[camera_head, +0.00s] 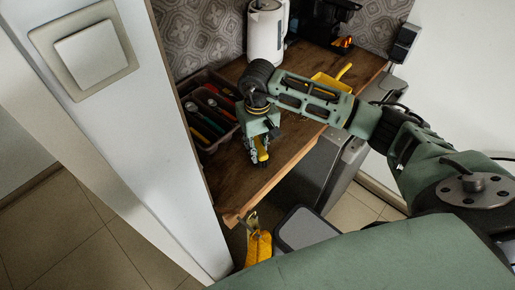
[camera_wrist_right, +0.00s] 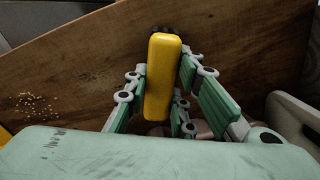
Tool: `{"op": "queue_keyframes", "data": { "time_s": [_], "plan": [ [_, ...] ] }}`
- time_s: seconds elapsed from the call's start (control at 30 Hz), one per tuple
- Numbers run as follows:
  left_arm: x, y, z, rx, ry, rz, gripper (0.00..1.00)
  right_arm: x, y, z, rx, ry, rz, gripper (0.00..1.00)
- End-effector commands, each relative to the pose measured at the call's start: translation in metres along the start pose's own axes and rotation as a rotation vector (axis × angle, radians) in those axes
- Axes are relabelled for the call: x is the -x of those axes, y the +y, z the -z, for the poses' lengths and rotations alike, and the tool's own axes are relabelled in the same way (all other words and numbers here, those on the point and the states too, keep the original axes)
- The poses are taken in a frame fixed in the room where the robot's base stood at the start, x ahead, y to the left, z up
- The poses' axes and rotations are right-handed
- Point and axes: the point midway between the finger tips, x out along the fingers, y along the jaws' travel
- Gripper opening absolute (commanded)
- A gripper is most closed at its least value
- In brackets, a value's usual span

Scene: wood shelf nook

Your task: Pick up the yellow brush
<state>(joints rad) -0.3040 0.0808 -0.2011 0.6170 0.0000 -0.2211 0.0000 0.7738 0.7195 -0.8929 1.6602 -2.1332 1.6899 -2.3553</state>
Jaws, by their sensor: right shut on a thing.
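The yellow brush (camera_head: 262,146) is at my right gripper (camera_head: 256,148) over the front part of the wooden shelf in the head view. In the right wrist view the brush's long yellow body (camera_wrist_right: 163,75) lies between the green finger pads, with dark bristles at its far end. My right gripper is shut on it. Whether the brush still touches the wood cannot be told. Part of it is hidden by the fingers in the head view. My left gripper is not in view.
A dark tray (camera_head: 216,144) of colourful utensils stands left of the gripper. A white kettle (camera_head: 266,35) and a yellow dustpan (camera_head: 328,82) are further back. Crumbs (camera_wrist_right: 35,104) lie on the wood. A yellow item (camera_head: 258,249) hangs below the front edge. A white wall post (camera_head: 130,130) borders the left.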

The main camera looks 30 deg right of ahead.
Motion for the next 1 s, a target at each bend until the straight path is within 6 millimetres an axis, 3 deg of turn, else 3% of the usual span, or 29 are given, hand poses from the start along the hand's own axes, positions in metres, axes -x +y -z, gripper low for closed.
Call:
{"op": "queue_keyframes", "data": {
  "time_s": [0.43, 0.57, 0.7, 1.0],
  "plan": [
    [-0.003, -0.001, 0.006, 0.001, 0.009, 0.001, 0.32, 0.004, 0.0, 0.001, 0.0, 0.002, 0.0, 0.0],
    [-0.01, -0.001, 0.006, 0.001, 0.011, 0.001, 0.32, 0.015, 0.0, 0.002, 0.002, 0.005, 0.001, 0.0],
    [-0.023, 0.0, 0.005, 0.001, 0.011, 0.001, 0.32, 0.039, 0.001, 0.002, 0.001, 0.008, -0.001, 0.0],
    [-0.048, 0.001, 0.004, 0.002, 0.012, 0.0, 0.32, 0.078, 0.066, -0.02, -0.004, 0.005, -0.003, 0.0]
  ]
}}
